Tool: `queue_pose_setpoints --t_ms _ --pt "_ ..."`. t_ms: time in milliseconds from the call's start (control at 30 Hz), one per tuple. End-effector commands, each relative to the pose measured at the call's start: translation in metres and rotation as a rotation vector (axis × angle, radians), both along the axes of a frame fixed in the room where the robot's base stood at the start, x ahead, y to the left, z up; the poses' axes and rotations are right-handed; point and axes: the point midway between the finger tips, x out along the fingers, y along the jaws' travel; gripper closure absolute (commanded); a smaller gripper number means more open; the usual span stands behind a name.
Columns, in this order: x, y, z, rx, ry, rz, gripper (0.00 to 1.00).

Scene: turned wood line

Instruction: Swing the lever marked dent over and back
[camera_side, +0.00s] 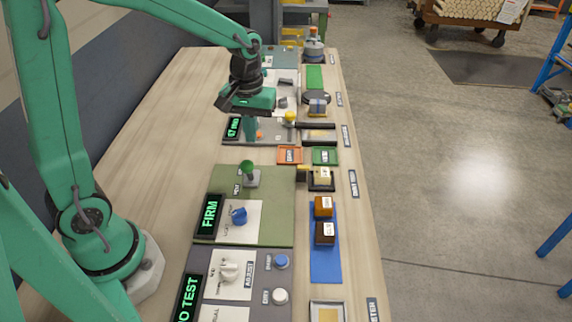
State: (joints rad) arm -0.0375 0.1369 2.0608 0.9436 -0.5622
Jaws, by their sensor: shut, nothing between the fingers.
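My gripper (250,135) is shut and empty, pointing down over a grey panel with a small green-lit display. A lever with a yellow knob (291,118) stands on the right of that panel, to the right of my fingers and apart from them. A lever with a green knob (247,167) stands on the green panel (270,180), nearer the camera than my gripper. The small labels beside the levers are too small to read, so I cannot tell which is marked dent. My gripper hides part of the grey panel.
The green panel also carries a display reading FIRM (209,215) and a blue knob (239,215). Brown blocks (324,233) sit on a blue mat. The table's left side is clear.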

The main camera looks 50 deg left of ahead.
Motion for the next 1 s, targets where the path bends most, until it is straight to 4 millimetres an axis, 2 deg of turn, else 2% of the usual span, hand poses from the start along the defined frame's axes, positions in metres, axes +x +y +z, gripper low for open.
queue_pose_setpoints --t_ms 233,700,1000 --pt "0.013 0.005 0.027 0.0 -0.004 0.0 1.0" --pt "-0.023 -0.036 0.079 -0.001 -0.003 -0.003 1.0" --pt "-0.033 -0.047 0.093 0.0 0.0 0.0 1.0"
